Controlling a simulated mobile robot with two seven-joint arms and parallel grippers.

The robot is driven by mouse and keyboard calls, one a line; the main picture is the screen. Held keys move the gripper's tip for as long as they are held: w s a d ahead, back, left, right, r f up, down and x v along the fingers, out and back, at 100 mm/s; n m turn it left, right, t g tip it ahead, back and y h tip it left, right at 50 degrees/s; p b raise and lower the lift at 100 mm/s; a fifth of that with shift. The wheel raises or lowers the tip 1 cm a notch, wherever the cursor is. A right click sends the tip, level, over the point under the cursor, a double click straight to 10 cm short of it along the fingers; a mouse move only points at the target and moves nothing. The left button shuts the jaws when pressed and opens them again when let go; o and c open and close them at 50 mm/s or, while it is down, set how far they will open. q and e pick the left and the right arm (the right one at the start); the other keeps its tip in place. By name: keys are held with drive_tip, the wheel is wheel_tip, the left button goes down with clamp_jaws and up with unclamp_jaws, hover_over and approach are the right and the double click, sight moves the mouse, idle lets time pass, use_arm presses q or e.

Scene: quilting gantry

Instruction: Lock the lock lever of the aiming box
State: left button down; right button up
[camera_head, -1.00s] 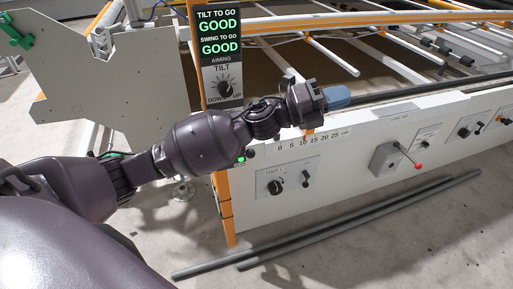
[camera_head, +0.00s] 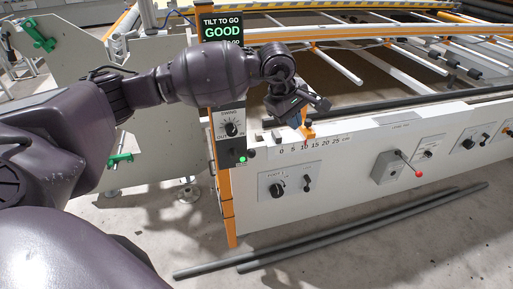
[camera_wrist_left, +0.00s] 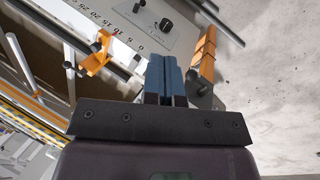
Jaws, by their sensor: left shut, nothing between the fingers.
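The aiming box (camera_head: 222,28) is a dark panel on an orange post at the left end of the white rail. Its screen reads "TILT TO GO GOOD"; my arm partly covers the line below. Its swing dial (camera_head: 231,129) shows below my arm, with a green light (camera_head: 243,158) under it. I cannot clearly make out the lock lever near that light. My left gripper (camera_head: 271,123) is right of the box, above the rail's zero end, tilted down. In the left wrist view its blue fingers (camera_wrist_left: 165,72) are together and empty. My right gripper is out of view.
An orange bracket (camera_head: 308,127) stands on the rail close right of the gripper. A grey box with a red-tipped lever (camera_head: 405,165) and several knobs are on the white rail face. Dark pipes (camera_head: 330,236) lie on the floor. A grey end plate (camera_head: 65,100) stands left.

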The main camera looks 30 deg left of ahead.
sight(254, 152)
use_arm(q)
drive_tip(key=s+a+m+g+y, duration=0.1)
drive_tip(key=a+m+y, duration=0.3)
drive_tip(key=a, duration=0.3)
drive_tip(key=shift+s+a+f+y, duration=0.2)
drive_tip(key=shift+s+a+y, duration=0.15)
drive_tip(key=shift+y, duration=0.55)
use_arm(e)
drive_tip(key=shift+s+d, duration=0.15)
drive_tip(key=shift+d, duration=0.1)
use_arm(q)
drive_tip(key=x, duration=0.9)
drive_tip(key=s+x, duration=0.1)
drive_tip(key=x, duration=0.4)
drive_tip(key=shift+s+d+f+b, duration=0.1)
drive_tip(key=shift+d+f+b, duration=0.1)
drive_tip(key=shift+b, duration=0.2)
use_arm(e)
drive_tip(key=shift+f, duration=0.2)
